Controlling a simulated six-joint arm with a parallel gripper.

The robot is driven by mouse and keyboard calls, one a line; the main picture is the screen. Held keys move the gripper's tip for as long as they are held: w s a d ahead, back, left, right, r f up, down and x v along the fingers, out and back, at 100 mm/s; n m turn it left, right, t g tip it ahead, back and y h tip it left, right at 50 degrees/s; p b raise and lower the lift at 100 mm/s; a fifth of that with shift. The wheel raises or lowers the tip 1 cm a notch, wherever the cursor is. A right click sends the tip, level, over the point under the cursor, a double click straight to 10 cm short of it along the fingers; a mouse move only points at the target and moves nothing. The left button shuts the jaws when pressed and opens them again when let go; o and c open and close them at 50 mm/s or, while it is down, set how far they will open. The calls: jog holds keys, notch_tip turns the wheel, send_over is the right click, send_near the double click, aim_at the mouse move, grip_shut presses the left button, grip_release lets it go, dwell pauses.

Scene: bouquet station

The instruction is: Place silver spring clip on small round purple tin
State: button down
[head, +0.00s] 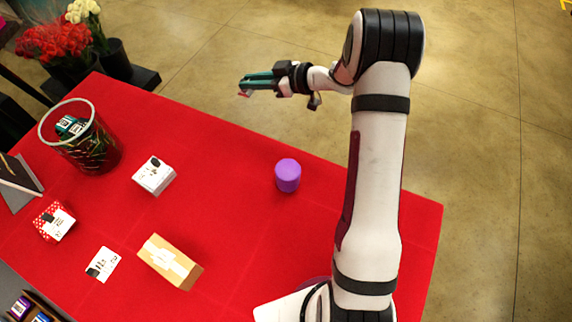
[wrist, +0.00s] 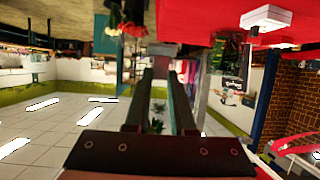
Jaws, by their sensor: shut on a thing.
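The small round purple tin (head: 288,176) stands upright on the red table, right of the middle. My gripper (head: 246,85) is up beyond the table's far edge, above and left of the tin in the head view and well apart from it. A tiny pale and reddish thing shows at its fingertips, too small to make out; I take it for the silver spring clip, which I see nowhere else.
Flower buckets (head: 113,60) stand beyond the far left corner. The table around the tin is clear.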

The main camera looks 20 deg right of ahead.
jog(key=s+d+r, duration=0.2)
jog(key=s+d, duration=0.7)
jog(key=s+d+r, duration=0.1)
jog(key=s+d, duration=0.1)
jog(key=s, duration=0.8)
jog(key=s+d+r, duration=0.1)
jog(key=s+r, duration=0.1)
jog(key=s, duration=0.7)
send_over(297, 173)
notch_tip(297, 173, down, 7)
jog(key=shift+s+r, duration=0.1)
notch_tip(297, 173, down, 4)
jog(key=shift+f, duration=0.2)
jog(key=shift+f, duration=0.1)
jog(key=c, duration=0.8)
grip_release()
jog(key=shift+o, duration=0.2)
